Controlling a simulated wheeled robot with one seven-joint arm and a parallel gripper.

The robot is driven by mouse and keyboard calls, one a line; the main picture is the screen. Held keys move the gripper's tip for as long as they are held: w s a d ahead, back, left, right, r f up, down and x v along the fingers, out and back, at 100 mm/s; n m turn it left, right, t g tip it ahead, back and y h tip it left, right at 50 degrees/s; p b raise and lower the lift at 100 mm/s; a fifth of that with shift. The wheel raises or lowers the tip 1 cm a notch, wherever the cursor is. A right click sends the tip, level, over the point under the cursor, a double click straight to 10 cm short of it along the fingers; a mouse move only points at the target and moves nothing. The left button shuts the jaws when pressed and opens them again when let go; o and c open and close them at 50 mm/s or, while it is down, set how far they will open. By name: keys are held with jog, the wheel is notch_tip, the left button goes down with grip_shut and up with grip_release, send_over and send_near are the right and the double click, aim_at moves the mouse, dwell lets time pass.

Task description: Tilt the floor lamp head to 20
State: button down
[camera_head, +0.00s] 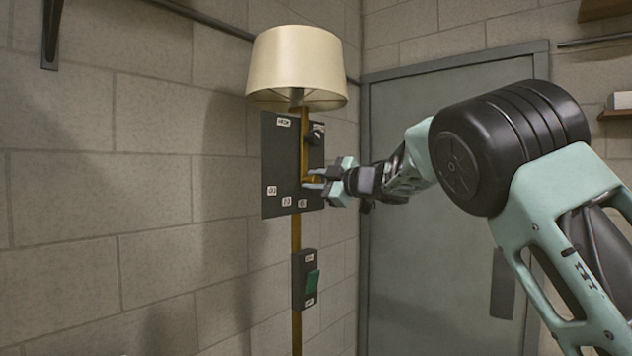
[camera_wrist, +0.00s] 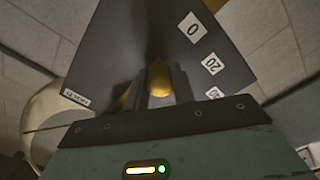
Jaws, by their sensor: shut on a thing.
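The floor lamp has a cream shade (camera_head: 297,62) as its head, which looks about upright, on a brass pole (camera_head: 297,235). A dark panel (camera_head: 278,160) with small white labels stands behind the pole. My gripper (camera_head: 316,182) is at the panel's lower middle, at the end of a brass lever (camera_head: 304,150) hanging from the head. In the wrist view my gripper (camera_wrist: 159,88) is shut on the brass lever, whose rounded end (camera_wrist: 158,86) shows between the fingers. Labels 0 (camera_wrist: 193,26) and 20 (camera_wrist: 212,64) show on the panel; the shade is at left (camera_wrist: 42,125).
A dark switch box (camera_head: 304,280) with a green rocker is on the pole below the panel. A black knob (camera_head: 317,133) is on the panel's upper right. A grey door (camera_head: 430,270) is behind my arm. Block walls stand close behind the lamp.

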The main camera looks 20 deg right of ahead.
jog(key=a+m+p, duration=0.1)
jog(key=s+a+m+p, duration=0.1)
jog(key=shift+s+r+m, duration=0.25)
jog(key=shift+r+m, duration=0.15)
jog(key=shift+s+a+f+m, duration=0.1)
jog(key=shift+s+a+m, duration=0.2)
jog(key=shift+m, duration=0.2)
jog(key=c, duration=1.2)
grip_release()
jog(key=shift+o, duration=0.2)
jog(key=b+v, duration=0.6)
jog(key=v, duration=1.1)
